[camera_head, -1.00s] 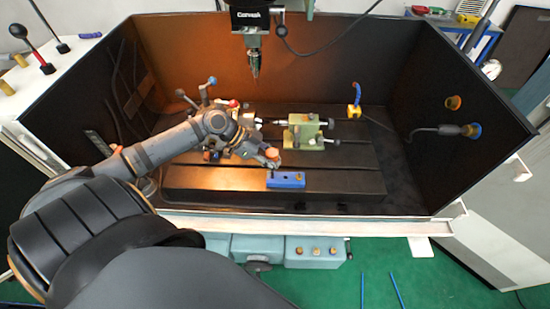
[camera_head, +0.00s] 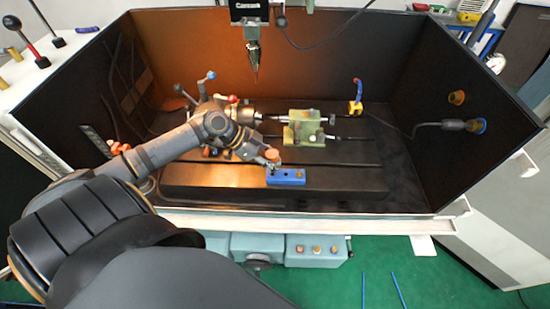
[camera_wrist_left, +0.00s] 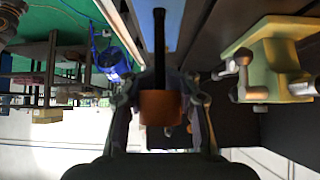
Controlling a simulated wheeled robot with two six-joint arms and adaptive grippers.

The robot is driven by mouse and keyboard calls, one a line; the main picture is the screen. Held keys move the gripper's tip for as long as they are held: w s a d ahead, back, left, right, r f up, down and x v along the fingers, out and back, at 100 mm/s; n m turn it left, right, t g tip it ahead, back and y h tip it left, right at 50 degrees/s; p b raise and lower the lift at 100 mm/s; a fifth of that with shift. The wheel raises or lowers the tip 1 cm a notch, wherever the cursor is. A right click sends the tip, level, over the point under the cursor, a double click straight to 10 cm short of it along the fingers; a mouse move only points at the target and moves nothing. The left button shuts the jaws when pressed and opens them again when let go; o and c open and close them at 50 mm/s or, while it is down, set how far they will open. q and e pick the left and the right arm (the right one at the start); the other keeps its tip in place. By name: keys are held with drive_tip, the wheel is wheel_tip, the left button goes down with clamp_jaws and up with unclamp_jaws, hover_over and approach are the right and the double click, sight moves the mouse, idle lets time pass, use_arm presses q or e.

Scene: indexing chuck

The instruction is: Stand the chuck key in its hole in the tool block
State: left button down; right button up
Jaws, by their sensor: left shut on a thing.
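The chuck key has an orange handle (camera_head: 271,155) and a dark shaft, which shows in the left wrist view (camera_wrist_left: 159,50). My left gripper (camera_head: 269,160) is shut on the handle, with a finger on each side of it. The blue tool block (camera_head: 288,178) lies near the front edge of the machine table, just below the gripper. In the left wrist view the shaft points away from the gripper and overlaps the block (camera_wrist_left: 174,22). Its tip is at the block's left part in the head view. I cannot tell whether the tip is in a hole. My right gripper is not in view.
A pale green tailstock (camera_head: 304,129) stands on the slotted machine table (camera_head: 345,180), behind and right of the block. The spindle with its bit (camera_head: 253,60) hangs above the back. Dark enclosure walls surround the table. The table right of the block is clear.

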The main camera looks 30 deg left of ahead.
use_arm(q)
drive_tip(key=shift+f, duration=0.35)
drive_tip(key=c, duration=0.9)
unclamp_jaws()
drive_tip(key=shift+o, duration=0.2)
drive_tip(key=shift+r, duration=0.1)
